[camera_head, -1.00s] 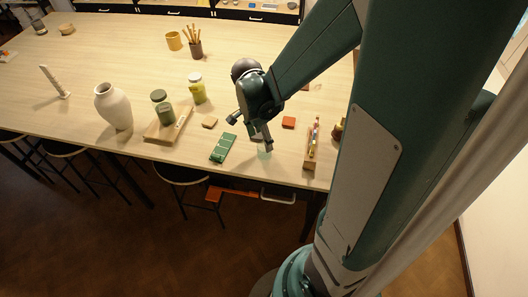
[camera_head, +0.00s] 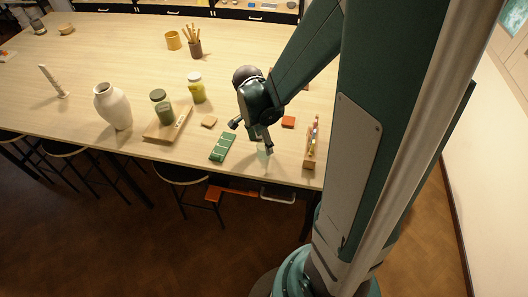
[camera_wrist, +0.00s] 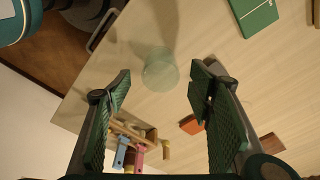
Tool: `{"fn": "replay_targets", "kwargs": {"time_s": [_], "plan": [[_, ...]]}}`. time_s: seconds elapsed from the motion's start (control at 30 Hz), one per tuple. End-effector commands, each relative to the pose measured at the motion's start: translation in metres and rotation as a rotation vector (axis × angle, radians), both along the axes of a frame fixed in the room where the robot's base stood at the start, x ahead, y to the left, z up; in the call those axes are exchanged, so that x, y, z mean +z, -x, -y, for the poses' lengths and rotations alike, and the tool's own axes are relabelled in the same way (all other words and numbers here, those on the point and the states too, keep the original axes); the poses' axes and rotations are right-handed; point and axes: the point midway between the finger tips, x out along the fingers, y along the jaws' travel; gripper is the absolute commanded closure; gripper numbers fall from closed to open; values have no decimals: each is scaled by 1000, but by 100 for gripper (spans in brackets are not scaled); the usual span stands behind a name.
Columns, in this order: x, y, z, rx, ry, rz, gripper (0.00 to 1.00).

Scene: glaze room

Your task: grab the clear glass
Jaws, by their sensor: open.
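The clear glass (camera_wrist: 160,72) is a pale greenish, see-through tumbler standing on the table near its front edge. In the wrist view it lies ahead of and between the two fingers of my gripper (camera_wrist: 160,95), which are spread wide with nothing between the pads. In the head view the glass (camera_head: 264,150) is faint and partly hidden by my gripper (camera_head: 252,136). I cannot tell from the pictures whether a finger touches it.
A green box (camera_head: 222,147) lies left of the glass. A terracotta tile (camera_head: 288,122) lies behind it, and a wooden rack (camera_head: 311,145) with coloured pieces stands to the right. The table (camera_head: 120,55) ends close in front of the glass.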

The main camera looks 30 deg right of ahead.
Motion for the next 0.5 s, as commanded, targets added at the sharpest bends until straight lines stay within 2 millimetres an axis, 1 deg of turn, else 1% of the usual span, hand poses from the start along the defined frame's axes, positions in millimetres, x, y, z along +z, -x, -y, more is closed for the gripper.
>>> {"fn": "replay_targets", "kwargs": {"time_s": [0.17, 0.5], "plan": [[-6, 0, 1, 0, 0, 0, 48], [-31, -1, 5, 0, 0, 0, 48]]}}
